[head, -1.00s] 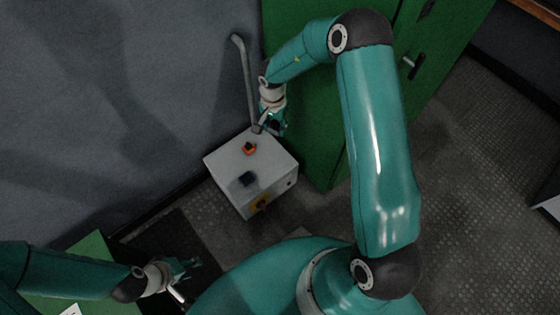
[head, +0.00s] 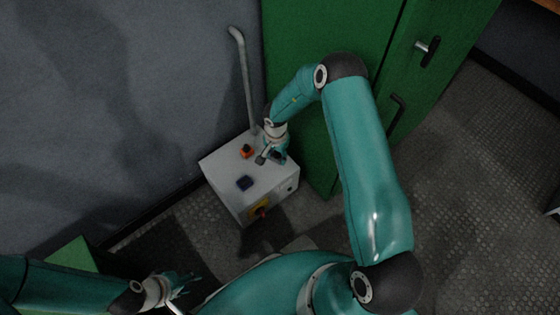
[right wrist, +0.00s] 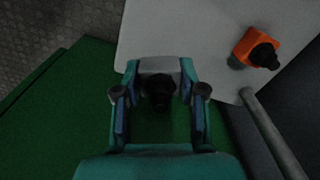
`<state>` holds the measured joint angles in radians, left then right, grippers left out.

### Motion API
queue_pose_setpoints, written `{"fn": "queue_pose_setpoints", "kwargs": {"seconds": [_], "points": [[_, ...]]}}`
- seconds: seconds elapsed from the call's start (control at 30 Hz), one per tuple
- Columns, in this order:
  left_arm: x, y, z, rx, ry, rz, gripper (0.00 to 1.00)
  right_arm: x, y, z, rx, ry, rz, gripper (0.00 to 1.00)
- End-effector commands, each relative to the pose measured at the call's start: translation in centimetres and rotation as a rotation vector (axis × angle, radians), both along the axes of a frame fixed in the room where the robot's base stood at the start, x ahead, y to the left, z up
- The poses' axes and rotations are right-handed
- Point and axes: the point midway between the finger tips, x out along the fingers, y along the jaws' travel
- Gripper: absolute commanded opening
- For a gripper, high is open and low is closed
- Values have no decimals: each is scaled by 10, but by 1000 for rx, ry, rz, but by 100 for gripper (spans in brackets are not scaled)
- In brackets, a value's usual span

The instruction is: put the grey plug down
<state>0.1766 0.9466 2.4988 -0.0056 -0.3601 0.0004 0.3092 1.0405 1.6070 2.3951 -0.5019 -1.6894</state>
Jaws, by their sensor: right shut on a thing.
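The grey plug (right wrist: 160,66) has a light grey body and a black top. It shows between the fingertips of my right gripper (right wrist: 160,93), which is shut on it. In the head view my right gripper (head: 271,157) is over the back right part of the white box (head: 268,180), beside the green cabinet. The plug is hard to make out there. I cannot tell whether its underside touches anything. My left gripper (head: 186,284) is low at the left, away from the box, and its finger opening is unclear.
An orange plug (head: 247,151) and a dark blue plug (head: 245,183) are on the box top. A grey pipe (head: 245,80) rises behind the box. The green cabinet (head: 320,150) stands close on the right. A red handle (head: 263,213) is on the box's front.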

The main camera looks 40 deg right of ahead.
Motion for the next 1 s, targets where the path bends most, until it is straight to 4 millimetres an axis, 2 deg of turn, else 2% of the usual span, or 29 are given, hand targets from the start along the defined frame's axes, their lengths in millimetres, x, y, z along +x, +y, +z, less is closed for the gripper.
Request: {"fn": "queue_pose_setpoints", "kwargs": {"seconds": [0.1,0.23,0.53,0.93,0.97,1.0], "points": [[0,0,-12,0,0,0,40,-1,0,-22,1,2,0,0],[0,0,-19,0,0,0,40,0,0,-36,0,1,0,0],[0,0,-17,0,0,0,40,0,0,-36,0,0,0,0],[0,0,-16,0,0,0,40,-1,-1,-48,0,1,-1,0],[0,0,-16,0,0,0,40,-1,-1,-47,0,1,-1,45],[0,0,-16,0,0,0,40,-1,-1,-47,0,1,-1,52]]}}
